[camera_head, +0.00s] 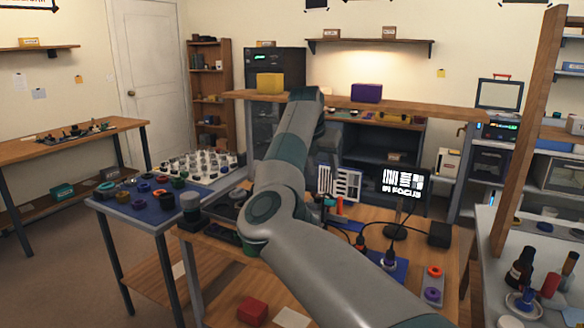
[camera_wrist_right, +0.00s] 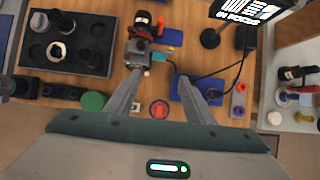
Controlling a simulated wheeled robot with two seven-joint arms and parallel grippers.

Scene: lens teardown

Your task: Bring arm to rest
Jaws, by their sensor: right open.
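My right arm (camera_head: 285,160) comes in from the bottom right of the head view, bends at the elbow over the bench and reaches up and away. Its far end folds down behind the forearm, so the fingers are mostly hidden there. In the right wrist view my right gripper (camera_wrist_right: 163,75) is open, its two fingers spread wide above the wooden bench (camera_wrist_right: 165,125). Nothing is held between them. A small grey device (camera_wrist_right: 135,56) shows by the left fingertip; I cannot tell if they touch. My left gripper is not in view.
A dark tray (camera_wrist_right: 62,62) of round parts is at left. The lit display (camera_head: 403,182) stands on the bench. A blue-matted side table (camera_head: 150,215) stands left.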

